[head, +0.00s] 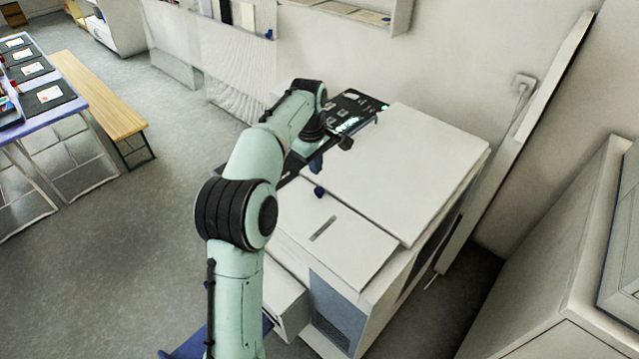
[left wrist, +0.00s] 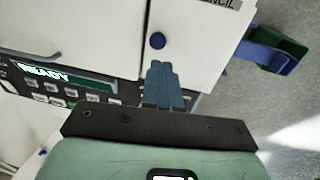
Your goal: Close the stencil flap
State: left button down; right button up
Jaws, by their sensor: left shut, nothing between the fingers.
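The stencil flap (head: 350,245) is a white panel on top of the white machine, with a dark label strip (head: 323,228). It looks nearly flat; I cannot tell whether it is fully down. A dark blue knob (head: 319,191) stands at its far left part. In the left wrist view the flap (left wrist: 195,35) and its knob (left wrist: 157,41) show close up, with part of its label (left wrist: 222,3). My left gripper (head: 316,163) is shut and empty, and its blue fingertips (left wrist: 160,66) are very near the knob; contact is unclear. My right gripper is out of view.
A black control panel (head: 350,110) with a lit display reading READY (left wrist: 60,77) adjoins the machine. A higher white lid (head: 405,170) lies behind the flap.

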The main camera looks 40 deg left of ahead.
aim_at(319, 191)
pick_arm(q)
jog(key=f, duration=0.4)
jog(key=w+f, duration=0.1)
jog(key=f, duration=0.1)
jog(key=shift+f, duration=0.35)
jog(key=shift+w+f, duration=0.1)
jog(key=shift+f, duration=0.7)
